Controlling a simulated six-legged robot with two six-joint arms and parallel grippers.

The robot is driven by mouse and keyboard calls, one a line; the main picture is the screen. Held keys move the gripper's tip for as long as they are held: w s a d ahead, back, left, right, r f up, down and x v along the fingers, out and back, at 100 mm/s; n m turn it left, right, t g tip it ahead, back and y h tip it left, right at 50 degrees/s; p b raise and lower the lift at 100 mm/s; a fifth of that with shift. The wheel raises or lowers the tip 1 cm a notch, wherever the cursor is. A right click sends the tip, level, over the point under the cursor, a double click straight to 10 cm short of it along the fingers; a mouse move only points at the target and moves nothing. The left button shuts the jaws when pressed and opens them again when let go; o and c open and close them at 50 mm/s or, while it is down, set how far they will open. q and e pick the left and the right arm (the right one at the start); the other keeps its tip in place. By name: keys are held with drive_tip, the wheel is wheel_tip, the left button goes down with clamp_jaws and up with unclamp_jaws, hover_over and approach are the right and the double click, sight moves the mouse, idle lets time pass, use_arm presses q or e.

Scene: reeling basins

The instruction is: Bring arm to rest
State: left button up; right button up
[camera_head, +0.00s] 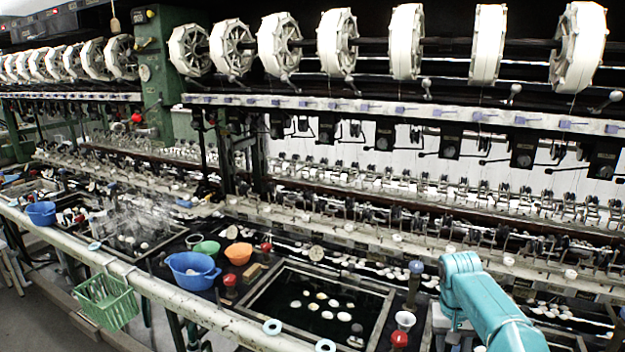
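A teal arm (490,305), mine, comes in from the lower right edge. Its upper bend is beside the right end of the near basin, over the front of the reeling bench. No gripper fingers show on it; its lower part runs out of the bottom of the picture. My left arm and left gripper are not in view. My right gripper is not in view either.
A dark water basin (268,305) holds several white cocoons. A blue tub (193,270), orange bowl (238,253) and green bowl (207,248) stand left of it. A green basket (105,301) hangs on the front rail (165,290). White reels (405,42) line the top.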

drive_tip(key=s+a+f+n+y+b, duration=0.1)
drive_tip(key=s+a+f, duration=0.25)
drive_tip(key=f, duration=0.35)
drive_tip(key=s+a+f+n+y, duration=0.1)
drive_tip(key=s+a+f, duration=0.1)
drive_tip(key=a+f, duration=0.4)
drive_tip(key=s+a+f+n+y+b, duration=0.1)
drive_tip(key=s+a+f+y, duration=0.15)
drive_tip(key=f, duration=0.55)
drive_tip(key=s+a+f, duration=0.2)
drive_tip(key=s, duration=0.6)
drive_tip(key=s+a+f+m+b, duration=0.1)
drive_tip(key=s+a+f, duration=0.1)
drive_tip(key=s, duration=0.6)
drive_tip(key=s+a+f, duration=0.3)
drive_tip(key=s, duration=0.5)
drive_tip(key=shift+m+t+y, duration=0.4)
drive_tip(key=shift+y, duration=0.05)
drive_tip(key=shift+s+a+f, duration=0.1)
